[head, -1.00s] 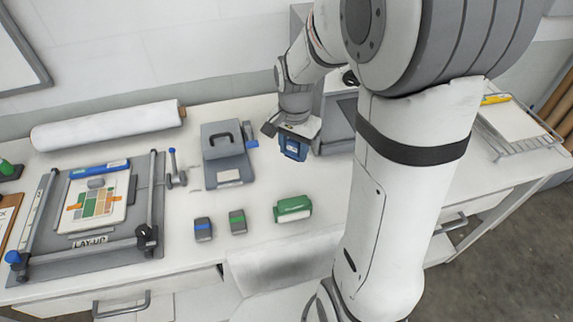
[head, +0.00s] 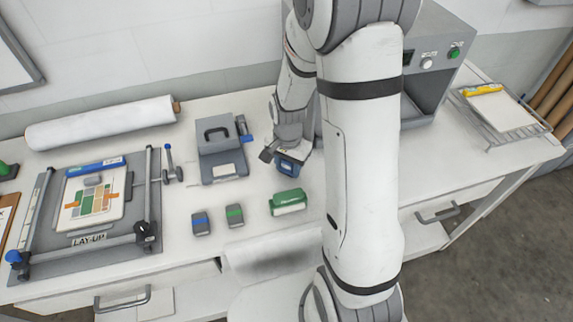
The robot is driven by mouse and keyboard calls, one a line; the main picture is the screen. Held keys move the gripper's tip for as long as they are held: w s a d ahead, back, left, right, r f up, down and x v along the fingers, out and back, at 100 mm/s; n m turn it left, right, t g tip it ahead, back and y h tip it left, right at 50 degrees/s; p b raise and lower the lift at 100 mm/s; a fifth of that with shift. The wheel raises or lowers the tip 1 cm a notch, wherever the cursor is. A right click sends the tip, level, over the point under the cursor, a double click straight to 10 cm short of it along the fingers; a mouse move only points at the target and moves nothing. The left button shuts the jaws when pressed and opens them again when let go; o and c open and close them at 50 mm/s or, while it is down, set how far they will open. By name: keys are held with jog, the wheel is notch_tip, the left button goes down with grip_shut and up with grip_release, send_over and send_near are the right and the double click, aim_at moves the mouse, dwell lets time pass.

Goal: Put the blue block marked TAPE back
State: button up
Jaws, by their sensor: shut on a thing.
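The blue block (head: 288,167) is in my gripper (head: 284,155), in the head view just right of the grey box with the handle. My gripper points down and is shut on the block. The block is low, close to the white table top; I cannot tell whether it touches it. Its marking is too small to read. A green block (head: 288,202) lies on the table just in front of it.
Two small grey blocks, one with a blue band (head: 201,223) and one with a green band (head: 235,216), stand left of the green block.

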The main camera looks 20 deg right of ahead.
jog(key=shift+f, duration=0.2)
jog(key=o, duration=0.9)
jog(key=shift+r, duration=0.15)
notch_tip(320, 180, up, 11)
jog(key=shift+f+b, duration=0.1)
jog(key=shift+b, duration=0.4)
jog(key=shift+s+r, duration=0.1)
jog(key=shift+r, duration=0.65)
jog(key=s+r+n+t, duration=0.1)
jog(key=s+r+n, duration=0.2)
jog(key=s, duration=0.1)
jog(key=s+r+n+t, duration=0.1)
jog(key=s+r+n, duration=0.1)
jog(key=s, duration=0.3)
jog(key=s+r+n+t, duration=0.1)
jog(key=s+r+n, duration=0.2)
jog(key=s+n, duration=0.1)
jog(key=shift+s+a+r+t, duration=0.1)
jog(key=shift+s+r+t, duration=0.2)
jog(key=shift+s, duration=0.45)
